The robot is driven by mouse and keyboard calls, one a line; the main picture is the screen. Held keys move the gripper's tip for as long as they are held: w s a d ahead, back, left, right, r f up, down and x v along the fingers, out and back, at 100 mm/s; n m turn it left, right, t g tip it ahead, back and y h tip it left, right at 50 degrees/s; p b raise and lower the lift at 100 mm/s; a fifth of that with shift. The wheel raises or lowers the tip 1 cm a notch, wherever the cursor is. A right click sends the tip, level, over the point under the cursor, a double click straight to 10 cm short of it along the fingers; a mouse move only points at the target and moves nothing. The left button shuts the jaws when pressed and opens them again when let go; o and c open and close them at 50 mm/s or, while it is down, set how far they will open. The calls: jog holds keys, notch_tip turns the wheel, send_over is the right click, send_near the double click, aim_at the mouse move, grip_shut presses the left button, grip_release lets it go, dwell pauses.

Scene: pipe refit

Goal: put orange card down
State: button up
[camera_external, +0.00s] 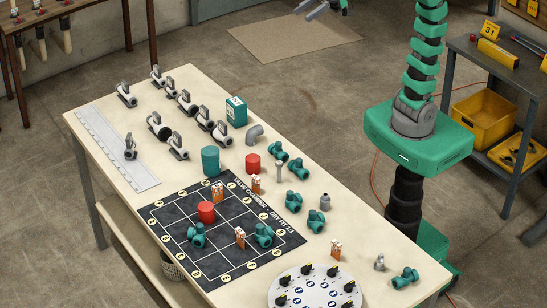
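What seems to be my gripper (310,9) is partly visible at the top edge, well away from the table. I cannot tell whether it is open or holds anything.
Red cylinders (206,212), a teal cup (210,161), a teal box (236,110) and grey valves (186,101) crowd the table. A white round plate (318,288) with black knobs lies at the front. A shelf with a yellow bin (482,117) stands at right.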

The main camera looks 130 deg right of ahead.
jog(key=s+a+r+t, duration=0.1)
jog(key=s+r, duration=0.2)
jog(key=s, duration=0.3)
jog(key=shift+s+t, duration=0.2)
jog(key=shift+t, duration=0.1)
jog(key=shift+o, duration=0.5)
notch_tip(320, 180, down, 3)
jog(key=b, duration=0.2)
jog(key=shift+r+b, duration=0.15)
jog(key=shift+b, duration=0.2)
jog(key=shift+r, duration=0.15)
jog(key=shift+w, duration=0.1)
